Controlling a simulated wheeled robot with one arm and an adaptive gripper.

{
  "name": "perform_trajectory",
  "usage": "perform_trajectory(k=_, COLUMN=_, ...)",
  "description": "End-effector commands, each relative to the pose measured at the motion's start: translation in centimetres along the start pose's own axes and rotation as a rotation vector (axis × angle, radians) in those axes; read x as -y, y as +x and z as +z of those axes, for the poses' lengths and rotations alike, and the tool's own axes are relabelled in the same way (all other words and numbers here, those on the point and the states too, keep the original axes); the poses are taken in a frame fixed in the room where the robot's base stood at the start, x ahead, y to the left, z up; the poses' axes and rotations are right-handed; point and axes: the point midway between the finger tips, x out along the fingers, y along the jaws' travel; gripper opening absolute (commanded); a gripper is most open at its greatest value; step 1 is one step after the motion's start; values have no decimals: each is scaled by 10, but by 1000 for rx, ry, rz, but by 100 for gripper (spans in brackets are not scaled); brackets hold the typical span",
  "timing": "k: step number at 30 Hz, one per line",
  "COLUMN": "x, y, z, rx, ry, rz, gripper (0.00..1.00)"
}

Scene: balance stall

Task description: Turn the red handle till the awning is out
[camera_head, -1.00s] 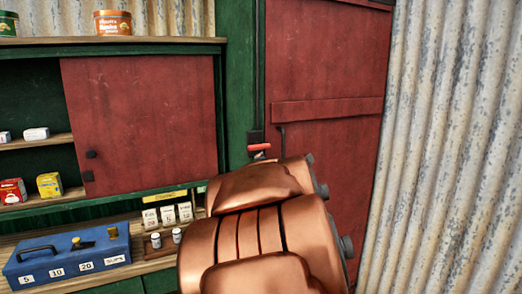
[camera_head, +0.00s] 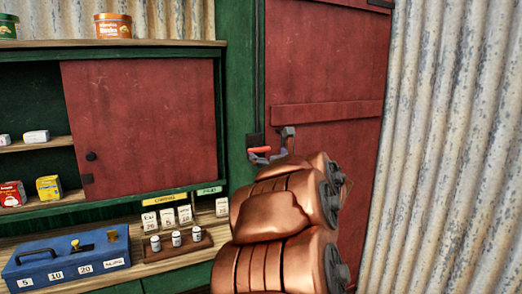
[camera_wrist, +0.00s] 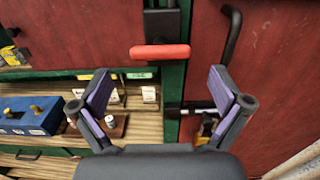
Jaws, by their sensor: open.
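The red handle (camera_head: 260,150) is on a dark mount on the green post, left of the red door. In the wrist view the red handle (camera_wrist: 160,51) lies level, ahead of and above the gap between my fingers. My gripper (camera_wrist: 162,88) is open and empty, its two fingers apart below the handle and not around it. In the head view my gripper (camera_head: 272,150) shows small beside the handle, partly hidden by my copper-coloured arm. The awning is not in view.
A dark door pull (camera_wrist: 230,40) stands right of the handle. A blue cash box (camera_head: 68,262), small bottles (camera_head: 176,239) and price cards (camera_head: 167,217) stand on the wooden counter. A corrugated metal wall (camera_head: 455,150) bounds the right side.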

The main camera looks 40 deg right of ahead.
Motion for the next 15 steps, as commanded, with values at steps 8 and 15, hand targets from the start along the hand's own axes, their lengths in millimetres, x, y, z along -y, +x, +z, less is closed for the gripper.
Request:
perform_trajectory(k=8, x=0, y=33, z=0, rx=-2, ry=3, rz=1, gripper=100)
perform_trajectory(k=15, x=0, y=49, z=0, rx=-1, ry=5, rz=0, gripper=100)
